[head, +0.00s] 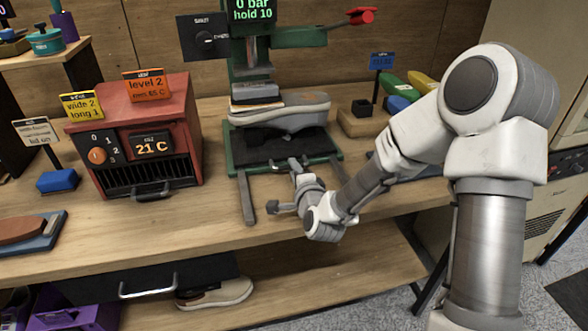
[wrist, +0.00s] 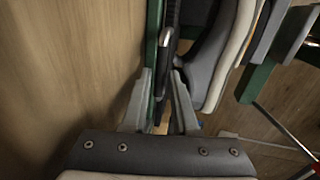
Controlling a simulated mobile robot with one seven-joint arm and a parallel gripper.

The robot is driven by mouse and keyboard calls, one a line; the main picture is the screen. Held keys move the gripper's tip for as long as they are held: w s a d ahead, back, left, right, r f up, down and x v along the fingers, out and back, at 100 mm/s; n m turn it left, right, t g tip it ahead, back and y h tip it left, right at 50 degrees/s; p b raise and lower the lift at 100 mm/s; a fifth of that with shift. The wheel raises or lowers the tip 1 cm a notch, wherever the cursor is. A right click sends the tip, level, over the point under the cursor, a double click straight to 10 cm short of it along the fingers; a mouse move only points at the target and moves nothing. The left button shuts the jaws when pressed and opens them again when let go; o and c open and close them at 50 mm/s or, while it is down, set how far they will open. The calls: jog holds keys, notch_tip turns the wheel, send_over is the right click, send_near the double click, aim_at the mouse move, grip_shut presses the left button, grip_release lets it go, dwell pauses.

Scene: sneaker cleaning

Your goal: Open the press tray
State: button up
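The press (head: 236,150) has a green frame and stands on the bench. Its dark press tray (head: 262,148) sits low between the rails, with a grey and white sneaker (head: 290,112) above it under the press head. My gripper (head: 296,168) is at the tray's front edge, by its handle (head: 279,169). In the wrist view the fingers of my gripper (wrist: 163,78) are apart, with a dark bar and green edge between them. A metal handle end (wrist: 164,38) shows just beyond the fingertips. Whether either finger touches the handle I cannot tell.
The press display reads 0 bar, hold 10. A red heater box (head: 165,110) reading 21 C stands left of the press. Two grey rails (head: 246,200) stick out from the press front. A wooden block (head: 366,122) stands to the right. Bench in front of the heater is clear.

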grip_shut()
dwell(1.4)
